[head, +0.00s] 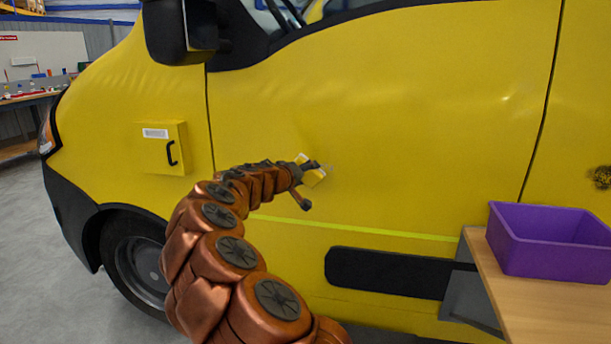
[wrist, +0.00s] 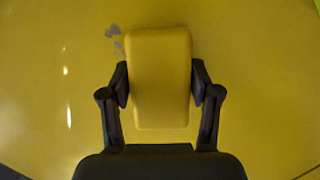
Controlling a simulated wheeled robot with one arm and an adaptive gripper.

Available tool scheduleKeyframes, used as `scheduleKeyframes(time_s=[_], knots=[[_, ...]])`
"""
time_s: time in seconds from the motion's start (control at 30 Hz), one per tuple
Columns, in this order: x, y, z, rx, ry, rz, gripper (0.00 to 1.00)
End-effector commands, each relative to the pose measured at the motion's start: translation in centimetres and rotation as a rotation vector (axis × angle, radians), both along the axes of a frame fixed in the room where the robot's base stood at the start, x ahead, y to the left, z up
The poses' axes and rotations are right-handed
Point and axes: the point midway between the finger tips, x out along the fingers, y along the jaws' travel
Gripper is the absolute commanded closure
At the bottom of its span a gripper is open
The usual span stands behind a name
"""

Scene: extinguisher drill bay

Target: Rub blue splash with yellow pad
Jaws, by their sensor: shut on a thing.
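The yellow pad (wrist: 160,75) is held between both fingers of my gripper (wrist: 160,84), which is shut on its sides. In the head view my gripper (head: 309,180) holds the pad (head: 314,174) close to the yellow van door (head: 420,130); I cannot tell whether the pad touches it. Small greyish patches (wrist: 113,32) lie on the yellow surface, just beyond the pad's upper left corner in the wrist view. They look grey more than blue, and the pad may hide part of them. A faint mark (head: 329,168) shows beside the pad in the head view.
A purple bin (head: 545,245) stands on a wooden table (head: 540,305) at the right. A dark blotch (head: 601,177) is on the van at the far right. A yellow box with a black handle (head: 162,148) is on the van's left side. A black mirror (head: 180,30) hangs above.

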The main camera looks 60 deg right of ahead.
Motion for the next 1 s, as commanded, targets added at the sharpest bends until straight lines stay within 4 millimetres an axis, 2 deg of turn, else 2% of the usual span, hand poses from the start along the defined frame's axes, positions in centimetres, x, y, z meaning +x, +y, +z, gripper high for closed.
scheduleKeyframes(time_s=[0.73,1.0], knots=[[0.4,-1.1,0.0,0.0,-0.001,0.0,0.66],[-0.6,-1.4,0.0,-0.002,-0.003,-0.001,0.66]])
